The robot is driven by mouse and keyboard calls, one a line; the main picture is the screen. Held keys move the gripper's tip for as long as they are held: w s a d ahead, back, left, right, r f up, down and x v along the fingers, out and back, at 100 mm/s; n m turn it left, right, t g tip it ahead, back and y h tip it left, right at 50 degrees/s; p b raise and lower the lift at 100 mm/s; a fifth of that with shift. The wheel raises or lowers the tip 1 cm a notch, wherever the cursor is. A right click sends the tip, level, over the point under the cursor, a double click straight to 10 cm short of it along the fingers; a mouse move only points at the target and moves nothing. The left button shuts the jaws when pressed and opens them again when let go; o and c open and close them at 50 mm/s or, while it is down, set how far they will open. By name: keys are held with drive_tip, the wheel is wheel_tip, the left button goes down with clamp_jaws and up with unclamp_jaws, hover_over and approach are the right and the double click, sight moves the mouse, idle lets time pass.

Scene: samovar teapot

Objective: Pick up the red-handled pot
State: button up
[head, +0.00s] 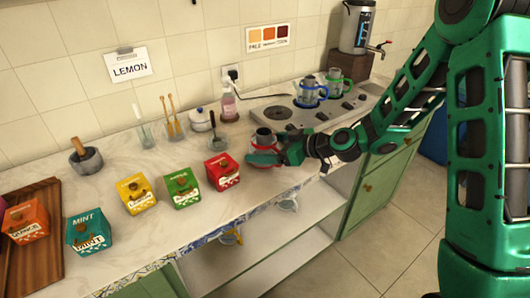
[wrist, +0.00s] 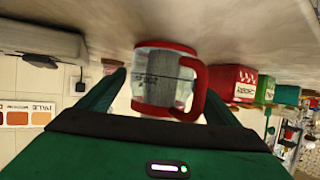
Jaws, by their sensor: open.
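The red-handled pot (wrist: 160,82) has clear sides and red bands at top and bottom, with its red handle on the right in the wrist view. In the head view the pot (head: 264,138) stands on the counter in front of the hob, partly hidden by my gripper (head: 265,158). In the wrist view my gripper (wrist: 165,100) is open, with one finger on each side of the pot. The right finger is close to the handle. I cannot tell whether either finger touches the pot.
Red (head: 222,171), green (head: 182,188) and yellow (head: 136,194) tea boxes stand left of the pot. The hob (head: 300,122) behind holds a blue-handled pot (head: 311,92) and a green-handled pot (head: 338,82). The counter's front edge is close.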

drive_tip(key=shift+a, duration=0.1)
drive_tip(key=shift+c, duration=0.3)
drive_tip(key=c, duration=1.3)
drive_tip(key=shift+r, duration=0.15)
